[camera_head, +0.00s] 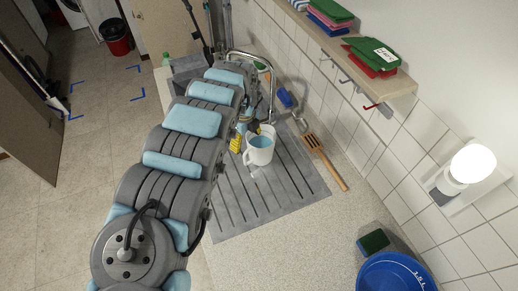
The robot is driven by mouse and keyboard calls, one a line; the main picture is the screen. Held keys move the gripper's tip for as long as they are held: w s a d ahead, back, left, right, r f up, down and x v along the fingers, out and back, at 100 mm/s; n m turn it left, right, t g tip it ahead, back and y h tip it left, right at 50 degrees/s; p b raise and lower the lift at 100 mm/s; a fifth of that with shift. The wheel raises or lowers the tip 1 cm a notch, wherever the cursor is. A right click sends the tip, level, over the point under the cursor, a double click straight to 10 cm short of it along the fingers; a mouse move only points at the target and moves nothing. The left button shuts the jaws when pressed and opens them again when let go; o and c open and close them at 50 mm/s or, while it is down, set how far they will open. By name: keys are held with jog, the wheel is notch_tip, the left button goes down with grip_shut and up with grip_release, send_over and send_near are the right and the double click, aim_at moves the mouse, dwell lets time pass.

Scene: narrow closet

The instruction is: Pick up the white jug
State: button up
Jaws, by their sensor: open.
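The white jug (260,156) stands upright on the grey ribbed draining mat (290,185) beside the sink. Its inside looks light blue. My gripper (245,133), with yellow and dark fingers, is open at the jug's far left side, close to its rim. My arm hides part of the gripper, so I cannot tell whether a finger touches the jug. Nothing shows held between the fingers.
A chrome tap (265,62) rises behind the jug. A wooden slotted spatula (326,161) lies to its right, with a blue-headed brush (286,98) farther back. A tiled wall bounds the right.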

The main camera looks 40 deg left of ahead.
aim_at(248, 150)
jog(key=shift+f, duration=1.05)
jog(key=shift+d+f+p, duration=0.2)
jog(key=shift+f+p, duration=0.05)
jog(key=shift+f, duration=0.5)
jog(key=shift+d+f+p, duration=0.15)
jog(key=shift+f+p, duration=0.05)
jog(key=shift+f, duration=1.65)
jog(key=shift+a, duration=0.1)
jog(key=c, duration=1.4)
